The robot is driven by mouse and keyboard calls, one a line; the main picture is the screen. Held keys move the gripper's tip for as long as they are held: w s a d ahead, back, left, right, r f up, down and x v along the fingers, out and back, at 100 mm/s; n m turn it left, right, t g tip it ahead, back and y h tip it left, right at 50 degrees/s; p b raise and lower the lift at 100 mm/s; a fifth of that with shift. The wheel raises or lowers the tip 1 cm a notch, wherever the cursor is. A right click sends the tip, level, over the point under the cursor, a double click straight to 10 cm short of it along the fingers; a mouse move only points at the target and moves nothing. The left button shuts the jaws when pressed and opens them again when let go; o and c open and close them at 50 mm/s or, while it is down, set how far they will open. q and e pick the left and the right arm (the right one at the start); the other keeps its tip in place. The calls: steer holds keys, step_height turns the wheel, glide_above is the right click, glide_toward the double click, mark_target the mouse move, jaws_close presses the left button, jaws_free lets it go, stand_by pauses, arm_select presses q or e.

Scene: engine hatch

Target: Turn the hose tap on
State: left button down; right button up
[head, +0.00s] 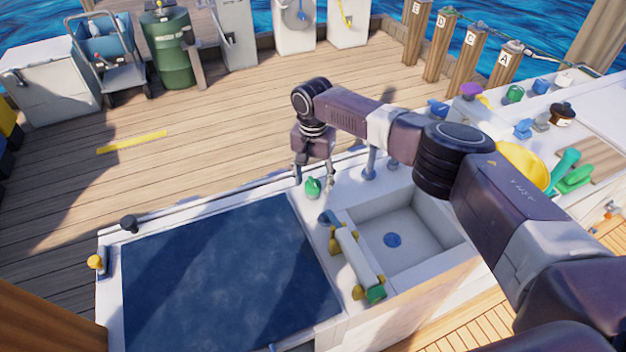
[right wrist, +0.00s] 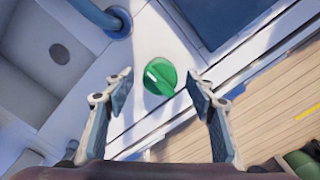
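A green round knob (head: 313,188) stands on the white counter top beside the sink; I cannot tell from its look alone whether it is the hose tap. In the right wrist view the knob (right wrist: 160,76) shows a raised ridge across its face. My right gripper (head: 314,182) points down just above and behind it. In the right wrist view the open fingers (right wrist: 158,80) stand on either side of the knob, apart from it, with nothing between them but the view of it. My left gripper is not in view.
A sink (head: 425,225) with a blue tap (head: 370,160) lies to the right of the knob. A dark blue panel (head: 220,275) fills the left of the counter.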

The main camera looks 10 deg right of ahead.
steer(key=c, duration=1.1)
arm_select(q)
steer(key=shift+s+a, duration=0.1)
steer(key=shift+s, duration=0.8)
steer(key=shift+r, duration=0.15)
arm_select(e)
steer(key=shift+r+n+p, duration=0.1)
steer(key=shift+n+p, duration=0.7)
steer(key=shift+n, duration=0.2)
steer(key=shift+n+p, duration=0.3)
steer(key=shift+n, duration=0.6)
steer(key=shift+a+n, duration=0.1)
steer(key=shift+n, duration=0.8)
steer(key=n+p, duration=0.1)
steer(key=n, duration=0.5)
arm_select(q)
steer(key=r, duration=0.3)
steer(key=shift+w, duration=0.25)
arm_select(e)
steer(key=n, duration=0.6)
steer(key=shift+n, duration=0.3)
